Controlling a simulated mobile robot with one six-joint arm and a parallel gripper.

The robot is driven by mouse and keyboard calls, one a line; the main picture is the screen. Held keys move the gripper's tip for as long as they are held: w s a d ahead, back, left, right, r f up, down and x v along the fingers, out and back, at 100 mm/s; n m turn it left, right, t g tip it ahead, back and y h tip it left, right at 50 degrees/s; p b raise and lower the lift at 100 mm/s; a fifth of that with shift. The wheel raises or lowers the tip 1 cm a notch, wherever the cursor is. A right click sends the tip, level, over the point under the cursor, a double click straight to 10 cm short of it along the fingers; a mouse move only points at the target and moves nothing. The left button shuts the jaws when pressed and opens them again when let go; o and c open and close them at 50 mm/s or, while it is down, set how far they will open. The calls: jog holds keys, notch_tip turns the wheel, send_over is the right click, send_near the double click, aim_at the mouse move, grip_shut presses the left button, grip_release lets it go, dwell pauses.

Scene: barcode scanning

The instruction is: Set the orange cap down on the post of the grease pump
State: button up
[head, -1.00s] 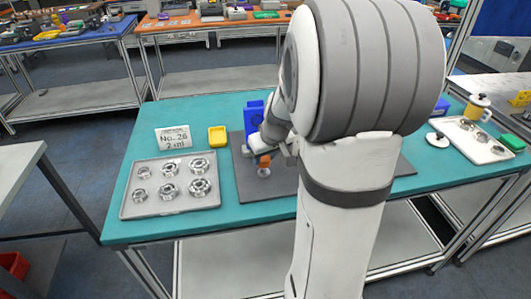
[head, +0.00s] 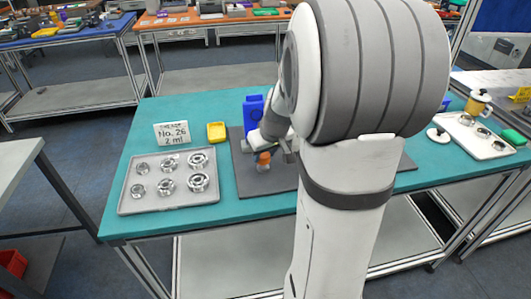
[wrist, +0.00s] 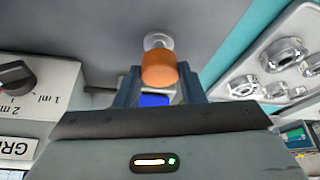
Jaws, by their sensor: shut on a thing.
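The orange cap (head: 263,157) is between the fingers of my gripper (wrist: 160,84), which is shut on it. In the wrist view the orange cap (wrist: 159,72) sits at the fingertips, over a grey surface. A pale round piece (wrist: 157,41) shows at its far end; I cannot tell whether this belongs to the cap or is separate. The grease pump (wrist: 50,87), pale with a black knob and ml marks, is at the left of the wrist view, beside my gripper. In the head view my arm hides most of it. I cannot make out its post.
A tray (head: 125,207) with several metal rings lies left on the teal table. Behind it stand a card reading No. 26, 2 ml (head: 172,134) and a yellow bin (head: 216,132). A blue block (head: 252,108) stands behind my gripper. A white tray (head: 462,137) is at right.

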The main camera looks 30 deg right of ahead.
jog(key=shift+f+b, duration=1.2)
jog(key=shift+b, duration=0.35)
dwell(0.9)
jog(key=o, duration=1.4)
jog(key=shift+c, duration=0.2)
jog(key=shift+r, duration=0.1)
jog(key=shift+r+p, duration=2.45)
jog(key=shift+r, duration=1.35)
